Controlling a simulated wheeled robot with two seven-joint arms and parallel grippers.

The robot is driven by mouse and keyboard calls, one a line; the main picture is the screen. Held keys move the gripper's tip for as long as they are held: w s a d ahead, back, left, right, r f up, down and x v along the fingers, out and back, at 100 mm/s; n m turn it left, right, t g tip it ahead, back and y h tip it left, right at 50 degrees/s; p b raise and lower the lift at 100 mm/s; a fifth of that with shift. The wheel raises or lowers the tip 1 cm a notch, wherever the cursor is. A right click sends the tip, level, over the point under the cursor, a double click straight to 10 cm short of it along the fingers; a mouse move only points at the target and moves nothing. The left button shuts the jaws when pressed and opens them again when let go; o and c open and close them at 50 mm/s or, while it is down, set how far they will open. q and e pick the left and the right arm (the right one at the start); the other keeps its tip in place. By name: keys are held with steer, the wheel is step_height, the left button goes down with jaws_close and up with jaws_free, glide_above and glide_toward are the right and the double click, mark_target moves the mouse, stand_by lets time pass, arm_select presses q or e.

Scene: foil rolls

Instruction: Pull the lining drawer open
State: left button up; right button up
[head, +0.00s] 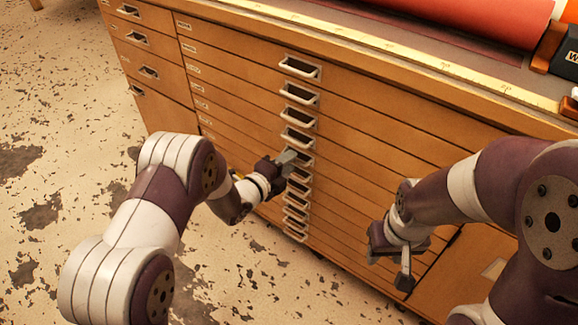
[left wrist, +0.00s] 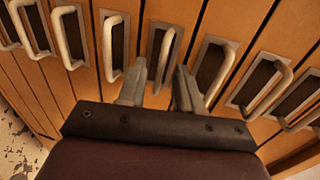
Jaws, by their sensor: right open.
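A wooden cabinet (head: 350,95) has a column of shallow drawers with pale metal handles. All its drawers look shut. The small label cards (head: 187,47) at the drawers' left ends are too small to read, so I cannot tell which is the lining drawer. My left gripper (head: 287,160) is at the middle of the handle column. In the left wrist view its two fingers (left wrist: 160,88) stand apart, one on each side of a drawer handle (left wrist: 165,52), with a gap still showing. My right gripper (head: 402,268) is open and empty in front of the cabinet's lower right part.
More handles (left wrist: 265,85) sit close on both sides of the left fingers. A yellow measuring strip (head: 390,46) runs along the cabinet top's front edge, and a red roll (head: 470,20) lies behind it. The speckled floor (head: 70,110) at left is clear.

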arm_select(q)
steer(key=shift+w+d+f, duration=0.1)
steer(key=shift+w+d, duration=0.2)
steer(key=shift+w, duration=0.2)
jaws_close()
stand_by(1.1)
